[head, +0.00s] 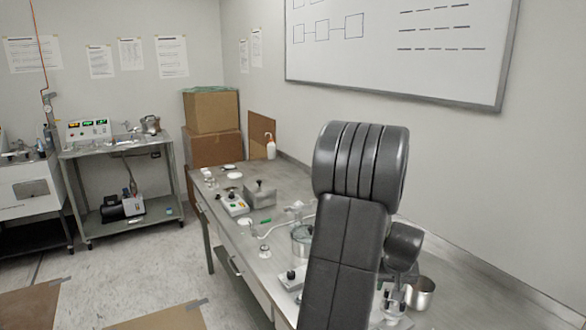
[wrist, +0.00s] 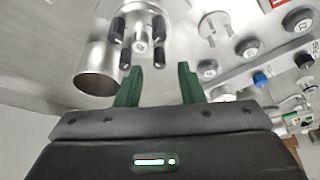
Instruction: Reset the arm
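My gripper (wrist: 160,85) shows in the wrist view with its two green fingers apart and nothing between them. Beyond the fingertips stands a metal fitting with black-capped posts (wrist: 141,42). A steel cup (wrist: 98,70) is to its left. In the head view my dark arm rises in front of the right part of the bench (head: 310,190), and its forearm hides part of the bench top. The gripper's fingers cannot be made out in the head view.
The steel cup (head: 420,293) stands right of my arm. A cart (head: 120,150) is at the left; floor between is open.

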